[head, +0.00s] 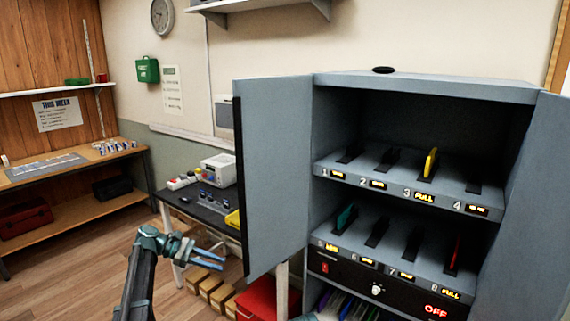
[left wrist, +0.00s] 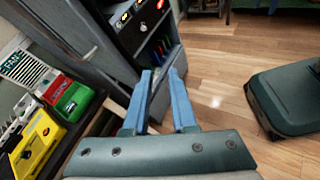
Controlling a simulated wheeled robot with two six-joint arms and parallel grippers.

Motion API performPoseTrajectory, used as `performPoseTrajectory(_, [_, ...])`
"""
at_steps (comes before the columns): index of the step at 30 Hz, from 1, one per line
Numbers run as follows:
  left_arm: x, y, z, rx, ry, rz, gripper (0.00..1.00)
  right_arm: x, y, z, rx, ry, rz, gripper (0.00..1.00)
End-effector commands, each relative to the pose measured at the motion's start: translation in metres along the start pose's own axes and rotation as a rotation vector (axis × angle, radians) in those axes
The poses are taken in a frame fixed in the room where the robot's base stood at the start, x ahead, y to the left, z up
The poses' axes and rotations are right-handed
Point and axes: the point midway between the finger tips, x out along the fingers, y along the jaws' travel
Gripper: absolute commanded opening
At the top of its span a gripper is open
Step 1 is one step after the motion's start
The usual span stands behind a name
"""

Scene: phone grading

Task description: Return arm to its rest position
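My left gripper (head: 210,256) is raised in front of the grey cabinet (head: 260,170), to the left of its open left door. Its two blue fingers stand apart with nothing between them. In the left wrist view the same gripper (left wrist: 162,98) shows open and empty, with the cabinet's lower part and wood floor beyond. My right gripper does not show in either view.
The open cabinet holds numbered slots, with a yellow phone (head: 430,163) in slot 3, a teal one (head: 346,217) and a red one (head: 455,254) below. A dark table (head: 200,207) with devices stands behind my left gripper. A red bin (head: 262,298) stands on the floor.

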Motion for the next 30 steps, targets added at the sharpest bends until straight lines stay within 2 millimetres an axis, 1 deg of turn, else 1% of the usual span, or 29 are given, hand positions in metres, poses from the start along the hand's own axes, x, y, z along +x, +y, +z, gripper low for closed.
performPoseTrajectory(1, [0.036,-0.027,0.01,0.062,0.051,-0.056,0.25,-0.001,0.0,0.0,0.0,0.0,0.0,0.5])
performPoseTrajectory(2, [0.055,-0.039,0.013,0.107,0.087,-0.092,0.25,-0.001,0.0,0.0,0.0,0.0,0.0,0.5])
performPoseTrajectory(3, [0.079,-0.058,0.016,0.171,0.136,-0.144,0.25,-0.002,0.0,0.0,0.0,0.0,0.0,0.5])
performPoseTrajectory(5, [0.112,-0.088,0.019,0.279,0.21,-0.231,0.25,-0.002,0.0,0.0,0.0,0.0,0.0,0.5])
performPoseTrajectory(6, [0.131,-0.111,0.021,0.357,0.259,-0.297,0.25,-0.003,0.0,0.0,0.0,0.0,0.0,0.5])
performPoseTrajectory(8, [0.158,-0.147,0.025,0.49,0.33,-0.406,0.25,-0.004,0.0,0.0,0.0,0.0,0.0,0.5])
performPoseTrajectory(9, [0.172,-0.172,0.027,0.585,0.375,-0.488,0.25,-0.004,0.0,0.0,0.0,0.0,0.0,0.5])
performPoseTrajectory(11, [0.187,-0.207,0.029,0.729,0.435,-0.611,0.25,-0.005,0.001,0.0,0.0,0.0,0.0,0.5])
performPoseTrajectory(12, [0.193,-0.229,0.03,0.821,0.47,-0.693,0.25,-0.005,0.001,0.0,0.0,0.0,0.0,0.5])
performPoseTrajectory(15, [0.198,-0.272,0.032,1.033,0.535,-0.887,0.25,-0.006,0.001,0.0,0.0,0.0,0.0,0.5])
performPoseTrajectory(18, [0.195,-0.301,0.034,1.201,0.575,-1.053,0.25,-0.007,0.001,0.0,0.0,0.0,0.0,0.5])
performPoseTrajectory(21, [0.19,-0.317,0.036,1.315,0.597,-1.17,0.25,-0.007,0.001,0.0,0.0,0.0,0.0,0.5])
performPoseTrajectory(23, [0.187,-0.323,0.036,1.356,0.604,-1.217,0.25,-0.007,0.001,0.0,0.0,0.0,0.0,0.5])
performPoseTrajectory(26, [0.185,-0.325,0.037,1.393,0.611,-1.259,0.25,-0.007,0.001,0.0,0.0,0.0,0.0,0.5])
performPoseTrajectory(30, [0.184,-0.324,0.036,1.4,0.612,-1.267,0.25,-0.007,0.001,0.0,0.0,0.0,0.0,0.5])
